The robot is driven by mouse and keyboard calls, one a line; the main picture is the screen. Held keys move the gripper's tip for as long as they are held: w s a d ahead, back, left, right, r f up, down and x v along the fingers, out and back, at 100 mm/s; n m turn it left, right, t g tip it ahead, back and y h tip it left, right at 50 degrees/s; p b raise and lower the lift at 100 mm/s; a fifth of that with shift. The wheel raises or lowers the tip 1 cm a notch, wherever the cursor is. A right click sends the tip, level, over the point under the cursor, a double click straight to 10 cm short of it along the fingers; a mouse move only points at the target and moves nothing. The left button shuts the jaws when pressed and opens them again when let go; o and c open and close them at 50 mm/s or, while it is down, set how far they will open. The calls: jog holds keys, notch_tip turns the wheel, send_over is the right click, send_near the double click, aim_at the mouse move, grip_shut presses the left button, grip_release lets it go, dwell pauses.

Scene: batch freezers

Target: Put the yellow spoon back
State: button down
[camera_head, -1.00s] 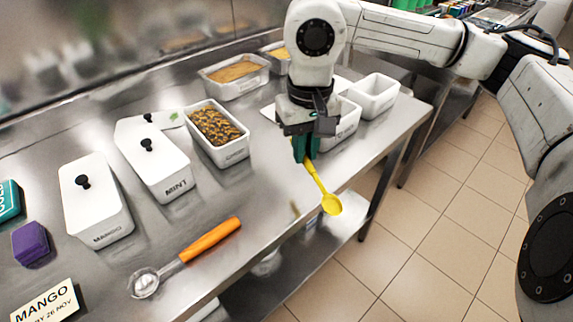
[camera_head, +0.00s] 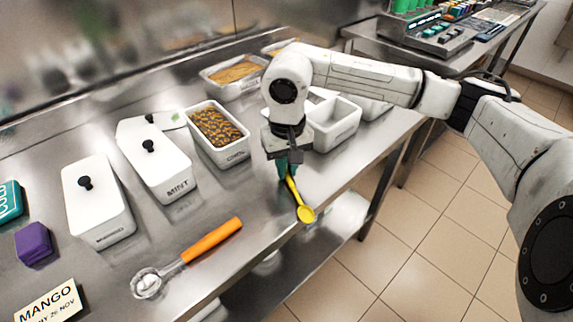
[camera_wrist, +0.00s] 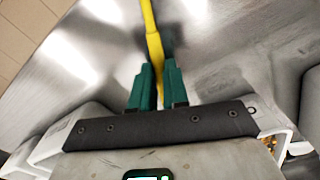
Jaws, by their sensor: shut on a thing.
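The yellow spoon (camera_head: 305,213) is held in my gripper (camera_head: 288,172), whose green fingers are shut on its handle. Its bowl points down and toward the front edge of the steel counter (camera_head: 262,222). In the wrist view the yellow handle (camera_wrist: 153,45) runs up from between the green fingertips (camera_wrist: 155,80), and the bowl is out of that frame. I cannot tell whether the spoon touches the counter.
Left of my gripper stand a tub of brown pieces (camera_head: 217,130), a lidded MINT tub (camera_head: 158,163) and another lidded tub (camera_head: 98,202). An orange-handled scoop (camera_head: 210,238) lies in front. A divided white tub (camera_head: 335,125) stands behind right. Bare counter lies between gripper and scoop.

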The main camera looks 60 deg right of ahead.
aim_at(287, 173)
jog(key=shift+f+b, duration=0.25)
jog(key=shift+b, duration=0.05)
jog(key=c, duration=1.1)
grip_release()
jog(key=shift+r, duration=0.1)
jog(key=shift+r, duration=0.15)
jog(key=shift+r+p, duration=0.2)
jog(key=shift+p, duration=0.3)
notch_tip(287, 173, up, 12)
jog(key=shift+s+f+b, duration=0.1)
jog(key=shift+f+b, duration=0.1)
jog(key=shift+b, duration=0.1)
